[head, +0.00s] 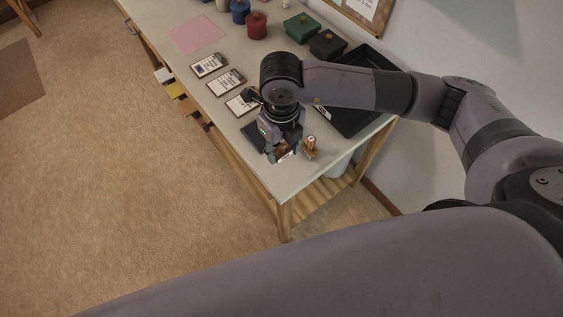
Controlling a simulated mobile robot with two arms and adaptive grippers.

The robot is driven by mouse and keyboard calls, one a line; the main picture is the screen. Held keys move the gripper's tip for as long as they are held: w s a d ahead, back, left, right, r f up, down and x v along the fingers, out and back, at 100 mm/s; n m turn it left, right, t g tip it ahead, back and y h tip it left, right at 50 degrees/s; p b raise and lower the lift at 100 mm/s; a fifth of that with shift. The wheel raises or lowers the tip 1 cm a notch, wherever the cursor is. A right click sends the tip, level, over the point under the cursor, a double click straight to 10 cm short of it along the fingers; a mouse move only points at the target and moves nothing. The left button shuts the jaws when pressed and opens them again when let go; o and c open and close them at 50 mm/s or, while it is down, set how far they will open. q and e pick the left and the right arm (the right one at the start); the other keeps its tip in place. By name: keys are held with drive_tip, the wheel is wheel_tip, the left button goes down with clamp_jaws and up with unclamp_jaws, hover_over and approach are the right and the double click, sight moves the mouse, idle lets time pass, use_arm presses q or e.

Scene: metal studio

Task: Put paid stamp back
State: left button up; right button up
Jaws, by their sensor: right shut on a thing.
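My right gripper (284,155) points down near the front corner of the table and is shut on a small brown thing (279,157), which appears to be the paid stamp. The fingers hide most of it, and I cannot tell if it touches the tabletop. Another small wooden stamp-like piece (310,147) stands upright just right of the gripper. A dark flat pad (256,136) lies to the left, partly hidden by my gripper. My left gripper is out of view.
A black tray (356,120) is at the right edge under my forearm. A pink sheet (196,34), lidded pots (256,25), and green and black boxes (301,27) are farther back.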

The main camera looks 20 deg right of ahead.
sight(282, 172)
wheel_tip(282, 172, down, 8)
drive_tip(key=shift+f+p, duration=0.2)
drive_tip(key=shift+p, duration=0.3)
drive_tip(key=shift+f, duration=0.35)
drive_tip(key=shift+f, duration=0.15)
drive_tip(key=o, duration=1.1)
